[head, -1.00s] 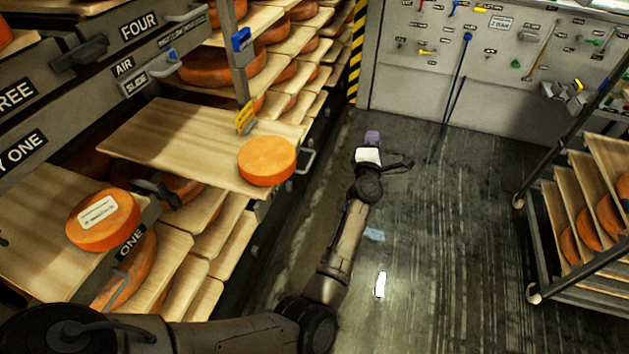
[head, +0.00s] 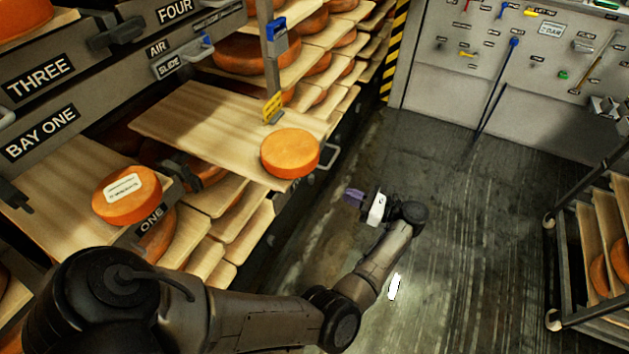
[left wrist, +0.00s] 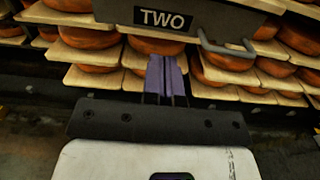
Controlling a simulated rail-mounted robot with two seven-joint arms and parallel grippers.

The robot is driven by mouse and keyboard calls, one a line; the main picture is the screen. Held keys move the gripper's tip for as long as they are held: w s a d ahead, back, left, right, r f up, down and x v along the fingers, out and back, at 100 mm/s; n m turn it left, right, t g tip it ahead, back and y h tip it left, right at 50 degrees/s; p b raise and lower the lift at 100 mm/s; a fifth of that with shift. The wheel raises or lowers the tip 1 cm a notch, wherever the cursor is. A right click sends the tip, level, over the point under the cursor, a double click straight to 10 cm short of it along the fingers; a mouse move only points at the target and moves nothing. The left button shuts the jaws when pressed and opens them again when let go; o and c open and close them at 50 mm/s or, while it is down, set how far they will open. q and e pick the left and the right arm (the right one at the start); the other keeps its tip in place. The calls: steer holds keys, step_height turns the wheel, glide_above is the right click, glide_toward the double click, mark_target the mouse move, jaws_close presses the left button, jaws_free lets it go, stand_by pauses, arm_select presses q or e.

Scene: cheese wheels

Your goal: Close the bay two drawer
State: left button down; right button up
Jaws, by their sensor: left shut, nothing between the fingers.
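The bay two drawer is pulled out, with a pale wooden board (head: 190,112) and an orange cheese wheel (head: 290,152) at its outer end. Its metal handle (head: 328,157) shows on the front in the head view. In the left wrist view the dark front has a "TWO" label (left wrist: 160,18), with the handle (left wrist: 228,48) to the right of it. My left gripper (head: 353,197) is shut and empty, its purple fingers pointing at the drawer front from the aisle, seemingly apart from it. The fingers (left wrist: 166,80) show below the label in the left wrist view. My right gripper is out of view.
The bay one drawer board (head: 50,212) is also out, with a labelled cheese wheel (head: 127,195). Racks of boards and cheeses fill the left side. A wheeled rack (head: 600,240) stands at right. The aisle floor (head: 470,240) between is clear.

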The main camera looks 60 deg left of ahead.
arm_select(q)
steer(key=x, duration=1.4)
steer(key=shift+b, duration=0.4)
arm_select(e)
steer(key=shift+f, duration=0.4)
arm_select(q)
steer(key=shift+w, duration=0.1)
steer(key=shift+a, duration=0.1)
